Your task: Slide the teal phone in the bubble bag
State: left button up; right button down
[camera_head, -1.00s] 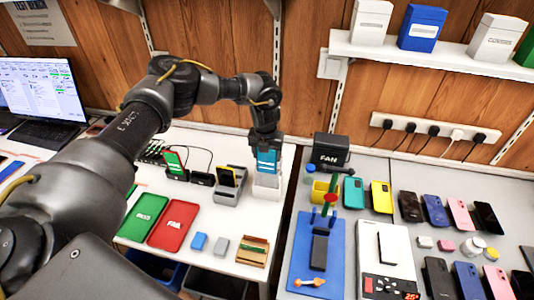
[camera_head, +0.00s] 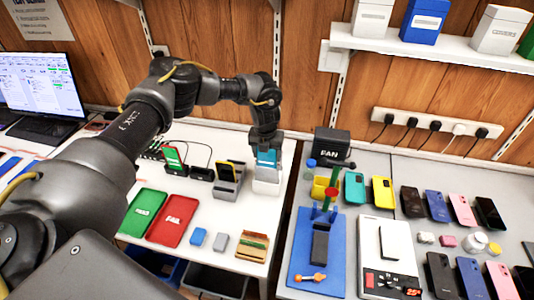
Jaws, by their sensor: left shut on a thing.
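The teal phone (camera_head: 267,157) is upright in my left gripper (camera_head: 266,146), which points down and is shut on its upper part. The phone's lower end is inside or behind the front of a whitish, open-topped pouch or holder (camera_head: 267,187) at the back right of the white table; I take this for the bubble bag, but its texture is too small to tell. The pouch hides the phone's lower end, so its depth is unclear. My right gripper is not in view.
A grey stand with a yellow-topped phone (camera_head: 229,178) is close left of the pouch. Green (camera_head: 144,212) and red (camera_head: 173,220) trays lie in front. A black FAN box (camera_head: 332,143) and rows of phones are on the right bench. A gap separates the tables.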

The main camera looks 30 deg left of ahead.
aim_at(267, 160)
pick_arm(q)
jog(key=shift+f, duration=0.15)
jog(key=shift+f+b, duration=1.1)
jog(key=shift+f, duration=0.35)
jog(key=o, duration=1.2)
jog(key=shift+r, duration=0.15)
jog(key=shift+r+p, duration=2.7)
jog(key=shift+r, duration=0.75)
